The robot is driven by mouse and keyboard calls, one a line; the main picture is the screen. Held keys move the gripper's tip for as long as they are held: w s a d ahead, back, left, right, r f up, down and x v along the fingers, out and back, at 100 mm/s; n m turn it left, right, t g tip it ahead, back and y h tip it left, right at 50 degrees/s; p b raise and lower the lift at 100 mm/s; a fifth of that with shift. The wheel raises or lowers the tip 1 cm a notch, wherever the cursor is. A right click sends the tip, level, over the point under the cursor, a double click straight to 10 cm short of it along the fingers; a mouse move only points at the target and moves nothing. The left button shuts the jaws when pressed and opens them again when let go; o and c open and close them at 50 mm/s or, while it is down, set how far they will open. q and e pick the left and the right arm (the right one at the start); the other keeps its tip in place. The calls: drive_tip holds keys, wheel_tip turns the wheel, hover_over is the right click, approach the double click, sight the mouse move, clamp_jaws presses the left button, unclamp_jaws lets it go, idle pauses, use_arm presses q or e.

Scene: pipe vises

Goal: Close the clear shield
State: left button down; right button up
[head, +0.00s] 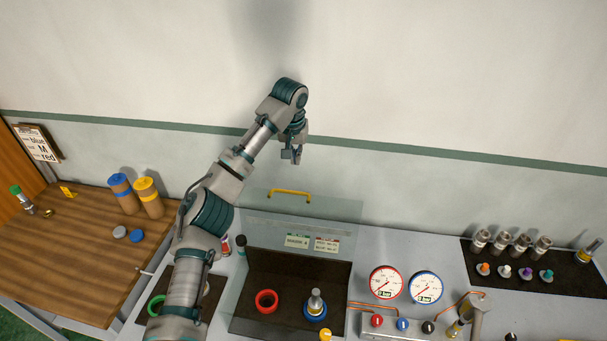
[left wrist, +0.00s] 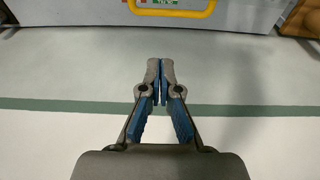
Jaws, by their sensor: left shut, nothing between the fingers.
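The clear shield (head: 340,213) stands raised at the back of the workbench, over a dark mat. A yellow handle (head: 289,194) is on its upper edge, and two small labels are on or behind it. My left gripper (head: 291,157) is shut and empty, above and behind the handle, apart from it. In the left wrist view the shut fingertips (left wrist: 160,64) point toward the yellow handle (left wrist: 172,10), which shows at the top edge. My right gripper is not in view.
Under the shield are a red ring (head: 266,301) and a blue vise (head: 315,307) holding a metal fitting. Two gauges (head: 386,282) stand to the right. A dark tray (head: 540,270) holds several fittings. A wooden table (head: 75,255) is at left. The wall is close behind.

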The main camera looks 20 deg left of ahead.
use_arm(q)
wheel_tip(320, 180, down, 9)
drive_tip(key=s+p, duration=0.2)
drive_tip(key=shift+s+d+p, duration=0.2)
drive_tip(key=shift+d+p, duration=0.05)
drive_tip(key=shift+p, duration=0.15)
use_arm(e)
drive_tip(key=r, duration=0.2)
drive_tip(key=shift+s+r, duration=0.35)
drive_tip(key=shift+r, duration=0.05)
use_arm(q)
drive_tip(key=shift+w+f, duration=0.1)
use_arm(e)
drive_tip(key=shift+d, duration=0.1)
